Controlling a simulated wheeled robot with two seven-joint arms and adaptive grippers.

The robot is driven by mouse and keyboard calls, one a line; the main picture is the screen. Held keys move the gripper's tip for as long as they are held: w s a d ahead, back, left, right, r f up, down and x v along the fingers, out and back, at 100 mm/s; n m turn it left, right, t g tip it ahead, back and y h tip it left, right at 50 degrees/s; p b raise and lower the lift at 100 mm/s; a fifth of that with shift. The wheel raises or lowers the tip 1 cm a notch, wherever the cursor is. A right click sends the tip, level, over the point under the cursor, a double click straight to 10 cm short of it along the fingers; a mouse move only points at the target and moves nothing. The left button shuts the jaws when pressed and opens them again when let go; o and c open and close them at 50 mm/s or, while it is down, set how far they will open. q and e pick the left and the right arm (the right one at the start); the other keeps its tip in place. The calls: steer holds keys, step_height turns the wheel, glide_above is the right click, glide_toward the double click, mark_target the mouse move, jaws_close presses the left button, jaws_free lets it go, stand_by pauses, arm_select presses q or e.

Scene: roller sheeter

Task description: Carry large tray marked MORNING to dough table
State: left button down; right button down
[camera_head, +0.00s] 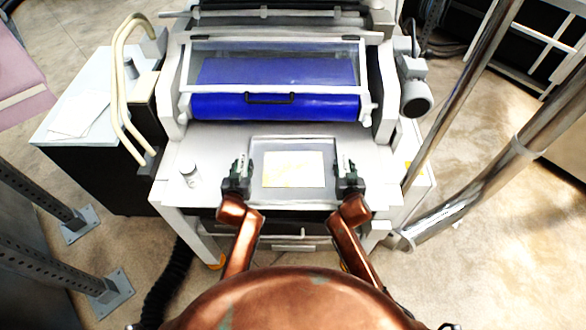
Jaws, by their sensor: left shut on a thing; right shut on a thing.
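A large grey tray (294,193) is at the front of the light table (207,150) of the roller machine. A pale yellowish sheet (293,169) lies in the tray; I cannot read any marking on it. My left gripper (242,172) is shut on the tray's left side. My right gripper (345,172) is shut on the tray's right side. The tray looks level. I cannot tell whether it rests on the table or is just above it.
The machine's blue roller (275,106) lies behind the tray under a clear guard. A small white cylinder (190,176) stands left of the tray. A side table (85,95) holds papers at left. Metal posts (490,175) rise at right, and perforated uprights (50,205) stand at left.

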arm_select(q)
steer(key=shift+r, duration=0.15)
arm_select(e)
steer(key=shift+r, duration=0.15)
stand_by(0.4)
